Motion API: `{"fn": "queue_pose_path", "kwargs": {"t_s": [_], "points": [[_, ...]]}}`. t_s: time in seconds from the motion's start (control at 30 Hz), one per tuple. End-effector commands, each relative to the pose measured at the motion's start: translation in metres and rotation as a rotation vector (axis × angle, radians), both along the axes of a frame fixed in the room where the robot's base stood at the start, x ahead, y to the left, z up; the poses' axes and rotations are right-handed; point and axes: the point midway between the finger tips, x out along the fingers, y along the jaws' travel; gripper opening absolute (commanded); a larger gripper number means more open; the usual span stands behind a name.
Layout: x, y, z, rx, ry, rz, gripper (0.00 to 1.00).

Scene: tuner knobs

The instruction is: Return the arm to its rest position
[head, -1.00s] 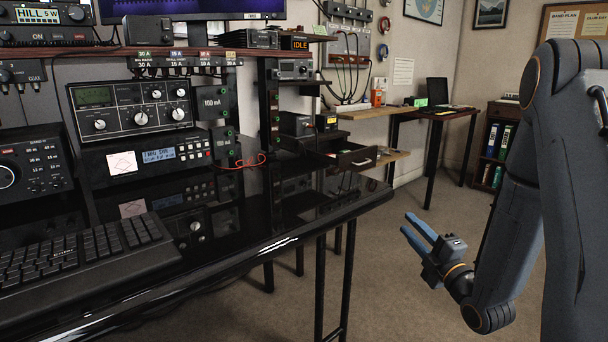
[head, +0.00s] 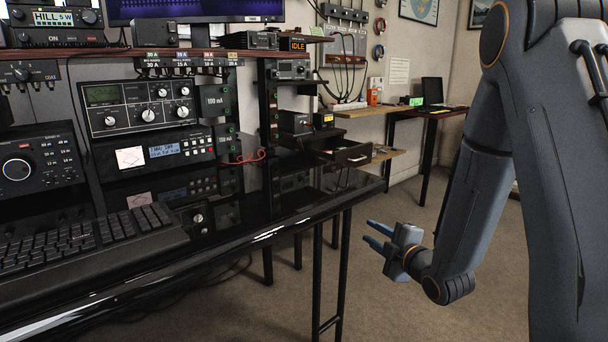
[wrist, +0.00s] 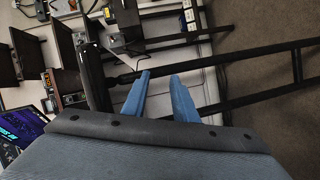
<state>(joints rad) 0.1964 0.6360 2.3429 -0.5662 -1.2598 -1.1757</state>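My gripper (head: 374,235) hangs in free air to the right of the black desk's front corner in the head view, with its two blue fingers pointing left toward the desk. In the wrist view the blue fingers (wrist: 158,92) stand apart with nothing between them. My arm folds down from the upper right of the head view. The tuner (head: 138,106) with its several knobs sits on the desk at the left, well away from my gripper.
The glossy black desk (head: 290,215) has its right edge and legs close to my gripper. An open drawer (head: 350,154) is behind. A keyboard (head: 90,238) lies at the desk's left. The carpet (head: 400,315) below is clear.

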Motion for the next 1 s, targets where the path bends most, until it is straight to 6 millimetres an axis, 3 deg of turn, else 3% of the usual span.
{"fn": "queue_pose_path", "kwargs": {"t_s": [0.17, 0.27, 0.37, 0.53, 0.7, 1.0], "points": [[-0.013, 0.054, -0.010, 0.067, 0.235, -0.023, 0.26], [-0.034, 0.089, -0.018, 0.120, 0.413, -0.070, 0.26], [-0.067, 0.119, -0.025, 0.172, 0.591, -0.140, 0.26], [-0.143, 0.162, -0.032, 0.243, 0.882, -0.291, 0.26], [-0.226, 0.186, -0.032, 0.278, 1.116, -0.455, 0.26], [-0.320, 0.198, -0.023, 0.280, 1.329, -0.650, 0.26]]}}
